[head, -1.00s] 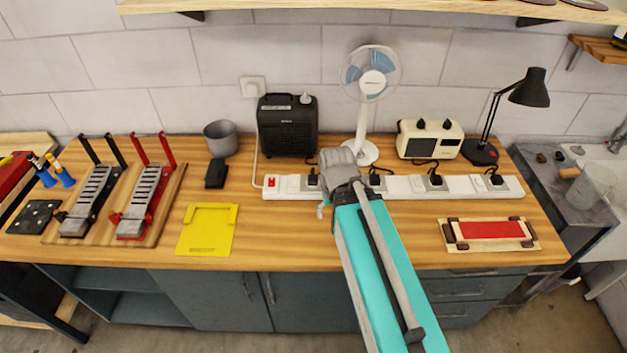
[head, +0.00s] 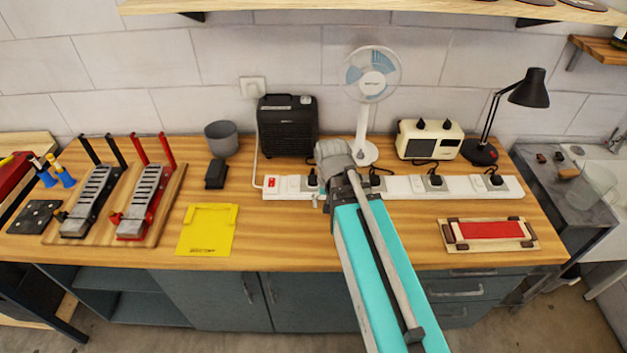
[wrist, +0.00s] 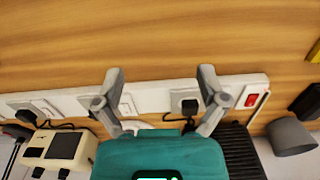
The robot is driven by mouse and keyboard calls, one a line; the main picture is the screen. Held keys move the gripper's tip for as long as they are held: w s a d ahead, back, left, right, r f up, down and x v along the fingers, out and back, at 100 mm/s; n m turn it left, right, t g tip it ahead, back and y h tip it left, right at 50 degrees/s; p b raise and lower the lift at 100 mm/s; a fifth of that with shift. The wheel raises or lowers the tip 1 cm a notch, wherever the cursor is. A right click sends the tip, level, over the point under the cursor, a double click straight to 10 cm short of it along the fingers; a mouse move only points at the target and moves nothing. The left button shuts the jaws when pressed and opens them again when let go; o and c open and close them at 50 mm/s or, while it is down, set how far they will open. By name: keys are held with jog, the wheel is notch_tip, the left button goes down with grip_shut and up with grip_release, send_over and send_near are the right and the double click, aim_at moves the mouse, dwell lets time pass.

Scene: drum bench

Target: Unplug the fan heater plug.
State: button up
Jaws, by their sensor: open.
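The black box-shaped fan heater (head: 287,127) stands against the back wall. A white power strip (head: 400,186) runs along the bench in front of it, with a red switch (head: 271,183) at its left end. The black plug (head: 312,180) nearest that switch sits in the strip, partly beside my gripper. In the wrist view this plug (wrist: 187,103) shows between my fingers, closer to the right finger. My gripper (wrist: 161,72) is open and empty above the strip. In the head view my gripper (head: 334,180) hides part of the strip, and its fingertips are hard to make out.
A white fan (head: 371,85), a cream radio-like box (head: 430,140) and a black lamp (head: 528,88) stand behind the strip. Other black plugs (head: 435,180) sit farther right. A grey cup (head: 221,138) and yellow tray (head: 208,229) are left.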

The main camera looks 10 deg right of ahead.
aim_at(313, 177)
jog(key=w+m, duration=0.5)
jog(key=w+r+m+p, duration=0.1)
jog(key=w+m, duration=0.4)
jog(key=w, duration=0.1)
jog(key=w+a+m, duration=0.1)
jog(key=w+m, duration=0.4)
jog(key=shift+w+r+m, duration=0.2)
jog(key=shift+w+m, duration=0.1)
jog(key=shift+m, duration=0.1)
jog(key=shift+w+a+m, duration=0.1)
jog(key=shift+w+m, duration=0.6)
jog(key=shift+m, duration=0.1)
notch_tip(313, 177, down, 9)
jog(key=b, duration=0.8)
jog(key=shift+b, duration=0.3)
dwell(0.4)
jog(key=shift+r, duration=0.1)
jog(key=c, duration=1.2)
jog(key=shift+w+r, duration=0.1)
jog(key=shift+r, duration=0.1)
jog(key=shift+r+p, duration=0.5)
jog(key=shift+p, duration=0.3)
